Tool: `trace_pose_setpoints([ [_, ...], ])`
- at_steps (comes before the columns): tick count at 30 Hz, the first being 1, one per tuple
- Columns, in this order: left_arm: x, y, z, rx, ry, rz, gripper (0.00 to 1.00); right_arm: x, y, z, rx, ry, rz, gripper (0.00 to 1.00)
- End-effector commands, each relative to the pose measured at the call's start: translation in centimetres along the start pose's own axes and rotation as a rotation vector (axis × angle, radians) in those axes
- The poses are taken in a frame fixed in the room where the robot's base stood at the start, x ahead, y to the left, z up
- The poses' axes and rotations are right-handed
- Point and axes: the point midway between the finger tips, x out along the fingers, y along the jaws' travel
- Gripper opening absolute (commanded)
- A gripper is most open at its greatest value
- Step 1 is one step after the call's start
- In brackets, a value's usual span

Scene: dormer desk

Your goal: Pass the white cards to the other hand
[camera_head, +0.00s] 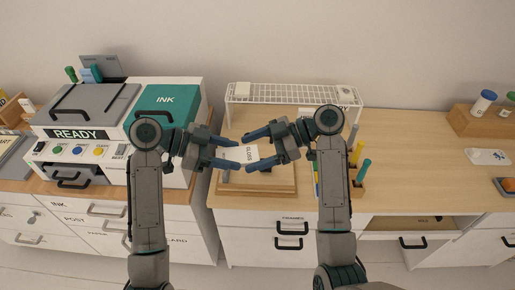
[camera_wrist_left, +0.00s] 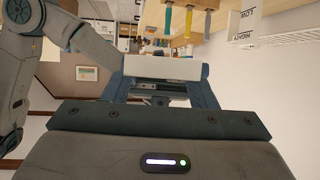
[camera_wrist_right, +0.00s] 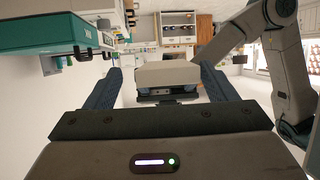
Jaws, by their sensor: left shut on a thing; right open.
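The white cards (camera_head: 241,154), a flat pack with lettering on top, are held in the air between my two grippers. My left gripper (camera_head: 235,153) is shut on them; its wrist view shows the pack's white edge (camera_wrist_left: 162,68) between the fingers (camera_wrist_left: 165,88). My right gripper (camera_head: 247,153) faces it from the right, open. In the right wrist view the pack (camera_wrist_right: 167,74) lies between the open fingers (camera_wrist_right: 160,85), with a gap on each side.
A wooden tray (camera_head: 257,188) lies on the desk below the grippers. A white wire rack (camera_head: 290,95) stands behind. A printer (camera_head: 85,110) is at the left. Pens (camera_head: 361,170) stand right of my right arm. The desk's right middle (camera_head: 420,160) is clear.

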Motion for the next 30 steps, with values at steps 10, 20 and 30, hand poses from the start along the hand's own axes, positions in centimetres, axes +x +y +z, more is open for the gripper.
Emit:
trace_pose_setpoints([
  [10, 0.0, 0.1, 0.0, 0.001, 0.001, 0.005, 0.31, 0.0, 0.1, 0.0, 0.001, 0.000, 0.004, 0.30],
  [20, 0.0, 0.1, 0.0, 0.001, 0.001, 0.004, 0.78, 0.0, 0.1, 0.0, 0.000, 0.000, 0.003, 0.30],
  [30, -1.6, -0.1, 0.1, 0.003, -0.003, -0.002, 0.78, 0.0, 0.0, 0.0, 0.000, 0.000, 0.001, 0.30],
])
